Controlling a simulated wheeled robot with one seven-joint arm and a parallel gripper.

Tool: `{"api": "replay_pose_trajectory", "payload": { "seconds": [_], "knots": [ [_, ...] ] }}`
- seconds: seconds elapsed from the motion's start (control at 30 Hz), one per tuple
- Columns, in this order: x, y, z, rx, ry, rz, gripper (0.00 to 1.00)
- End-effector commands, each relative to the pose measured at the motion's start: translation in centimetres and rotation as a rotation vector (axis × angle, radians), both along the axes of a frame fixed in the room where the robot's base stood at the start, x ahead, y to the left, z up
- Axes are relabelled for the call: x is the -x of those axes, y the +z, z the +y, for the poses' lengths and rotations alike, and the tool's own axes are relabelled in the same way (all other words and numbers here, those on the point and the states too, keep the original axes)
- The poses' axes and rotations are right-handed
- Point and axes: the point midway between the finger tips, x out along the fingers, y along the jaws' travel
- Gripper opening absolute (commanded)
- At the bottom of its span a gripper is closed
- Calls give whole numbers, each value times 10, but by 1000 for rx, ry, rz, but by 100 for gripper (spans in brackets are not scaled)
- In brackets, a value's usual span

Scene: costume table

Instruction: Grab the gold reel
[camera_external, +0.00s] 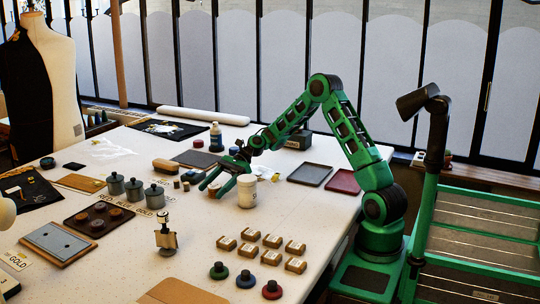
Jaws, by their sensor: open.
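I cannot pick out a gold reel with certainty at this size. Small tan and brown pieces (181,184) lie on the table just left of my gripper; whether one is a reel is unclear. My gripper (207,188) is low over the middle of the table, open, its fingers pointing left. I see nothing between the fingers. A white tub (247,192) stands just right of the gripper. Three grey lidded canisters (134,189) stand to the left, by a lettered strip (132,205) that seems to read red, blue, gold.
Several small cardboard boxes (249,235) and three knobbed pieces, green, blue and red (271,290), are at the front.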

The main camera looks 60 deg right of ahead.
Motion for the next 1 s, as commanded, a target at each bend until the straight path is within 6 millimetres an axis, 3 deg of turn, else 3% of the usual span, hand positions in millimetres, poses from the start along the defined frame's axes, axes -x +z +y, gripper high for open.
{"api": "replay_pose_trajectory", "payload": {
  "seconds": [0.07, 0.2, 0.27, 0.67, 0.93, 1.0],
  "knots": [
    [0, 0, 0, 0, 0, 0, 64],
    [0, 0, 0, 0, 0, 0, 30],
    [0, 0, 0, 0, 0, 0, 19],
    [0, 6, 0, 0, -1, -1, 18],
    [-1, 42, -1, 1, -1, -6, 18],
    [9, 51, 12, 1, 2, -3, 18]
  ]
}}
